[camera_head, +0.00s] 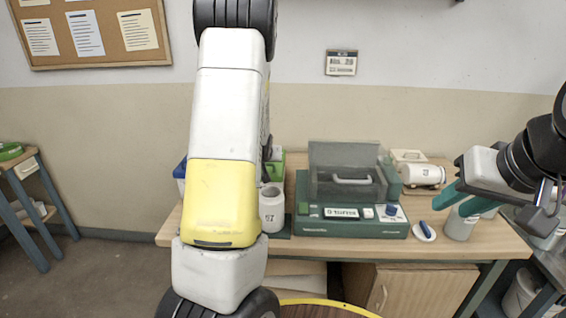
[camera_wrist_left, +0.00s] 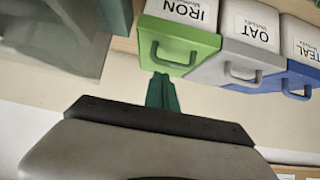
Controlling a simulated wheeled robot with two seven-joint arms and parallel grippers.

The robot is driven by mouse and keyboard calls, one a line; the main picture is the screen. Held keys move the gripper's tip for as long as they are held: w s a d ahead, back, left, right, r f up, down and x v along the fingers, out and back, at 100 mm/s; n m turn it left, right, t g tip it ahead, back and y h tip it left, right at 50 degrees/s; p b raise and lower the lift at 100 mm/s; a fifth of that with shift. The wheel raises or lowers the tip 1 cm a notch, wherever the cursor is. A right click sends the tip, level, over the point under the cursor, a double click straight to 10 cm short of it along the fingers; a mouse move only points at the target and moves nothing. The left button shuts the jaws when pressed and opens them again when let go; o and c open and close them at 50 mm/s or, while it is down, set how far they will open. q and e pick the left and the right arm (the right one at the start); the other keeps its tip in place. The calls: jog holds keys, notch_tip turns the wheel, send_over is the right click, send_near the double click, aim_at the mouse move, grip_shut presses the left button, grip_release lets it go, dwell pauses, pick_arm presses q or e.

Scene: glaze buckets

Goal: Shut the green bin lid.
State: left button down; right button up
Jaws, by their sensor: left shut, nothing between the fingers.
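The green bin (camera_wrist_left: 180,42) shows in the left wrist view, which is upside down, with an IRON label and a green handle. In the head view a small part of the green bin (camera_head: 278,163) shows beside my left arm, which hides the rest. I cannot tell how far its lid stands open. My left gripper (camera_wrist_left: 162,92) is shut and empty, its fingertips just in front of the green bin's handle side; contact cannot be told. My right gripper (camera_head: 462,200) is open, its fingers apart, above a pale jar at the table's right.
Beside the green bin stand a grey OAT bin (camera_wrist_left: 238,62) and a blue TEAL bin (camera_wrist_left: 292,77). A green machine with a clear cover (camera_head: 350,190) fills the middle of the table. A white jar (camera_head: 271,208) stands left of it, the pale jar (camera_head: 459,226) at right.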

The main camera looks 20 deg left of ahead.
pick_arm(q)
jog(key=s+f, duration=0.1)
jog(key=s, duration=0.1)
jog(key=s+d+f, duration=0.1)
jog(key=s, duration=0.2)
jog(key=s+d+f, duration=0.1)
jog(key=s, duration=0.2)
jog(key=shift+s+f, duration=0.15)
jog(key=shift+f, duration=0.25)
jog(key=shift+h, duration=0.6)
jog(key=d+r, duration=0.1)
jog(key=r, duration=0.1)
jog(key=s+d+r, duration=0.1)
jog(key=r, duration=0.1)
jog(key=d+r, duration=0.1)
jog(key=shift+s+d+r, duration=0.3)
jog(key=shift+s+r, duration=0.1)
jog(key=s+d+r+m+g+h, duration=0.1)
jog(key=s+d+r, duration=0.3)
jog(key=s, duration=0.4)
jog(key=s+d+r+m+g+h, duration=0.1)
jog(key=s+d+r, duration=0.3)
jog(key=s+r, duration=0.2)
jog(key=s+d+r+m+g+h, duration=0.1)
jog(key=s+d+r, duration=0.3)
jog(key=s, duration=0.7)
jog(key=shift+d+r+m+g+h, duration=0.2)
jog(key=shift+r+m+g+h, duration=0.1)
jog(key=shift+r+g, duration=0.35)
